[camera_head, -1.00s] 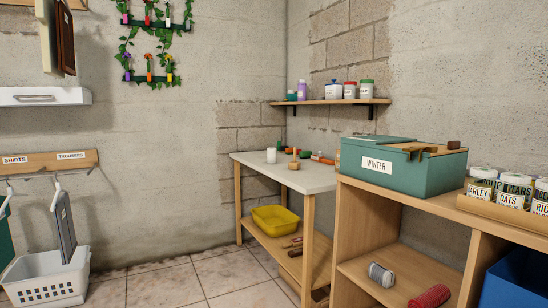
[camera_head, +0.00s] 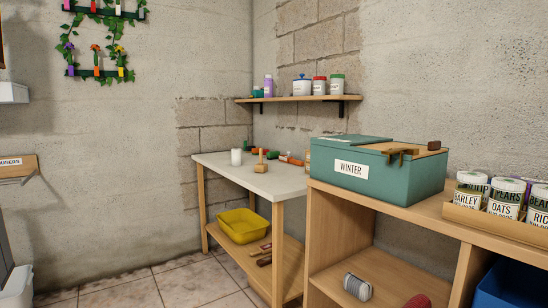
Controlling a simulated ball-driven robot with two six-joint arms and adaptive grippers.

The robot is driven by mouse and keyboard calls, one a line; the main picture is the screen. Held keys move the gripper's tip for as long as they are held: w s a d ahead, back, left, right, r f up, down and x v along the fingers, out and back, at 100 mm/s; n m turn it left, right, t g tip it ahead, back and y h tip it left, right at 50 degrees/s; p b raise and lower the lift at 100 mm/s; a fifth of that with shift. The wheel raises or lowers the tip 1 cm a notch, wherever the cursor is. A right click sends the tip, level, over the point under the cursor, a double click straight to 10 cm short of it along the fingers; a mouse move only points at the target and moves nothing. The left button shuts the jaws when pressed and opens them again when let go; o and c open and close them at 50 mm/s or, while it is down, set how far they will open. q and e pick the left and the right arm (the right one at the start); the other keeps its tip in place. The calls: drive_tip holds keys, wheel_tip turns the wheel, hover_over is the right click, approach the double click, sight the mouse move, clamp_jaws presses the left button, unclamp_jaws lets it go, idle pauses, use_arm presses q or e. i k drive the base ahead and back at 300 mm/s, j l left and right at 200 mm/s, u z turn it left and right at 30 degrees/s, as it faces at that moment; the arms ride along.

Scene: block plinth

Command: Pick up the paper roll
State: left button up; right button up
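A small white cylinder (camera_head: 236,157), which looks like the paper roll, stands upright on the white-topped table (camera_head: 262,185) near its left back edge. It is small at this distance, so I cannot tell for certain that it is a paper roll. A grey striped rolled item (camera_head: 357,287) lies on the lower shelf of the wooden unit at the right; it looks like rolled cloth. Neither of my grippers shows in this view.
A wooden mallet (camera_head: 260,162) and other tools share the tabletop. A yellow basin (camera_head: 242,226) sits on the table's lower shelf. A teal WINTER box (camera_head: 385,178) and labelled jars (camera_head: 502,195) stand on the wooden unit (camera_head: 325,240). The tiled floor (camera_head: 140,290) in front is clear.

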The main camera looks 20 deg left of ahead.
sight(235, 153)
drive_tip(key=i+j+z, duration=0.15)
drive_tip(key=i+j, duration=0.3)
drive_tip(key=i+j+z, duration=0.2)
drive_tip(key=i+j, duration=0.25)
drive_tip(key=i+j+z, duration=0.15)
drive_tip(key=i+j, duration=0.25)
drive_tip(key=j, duration=0.3)
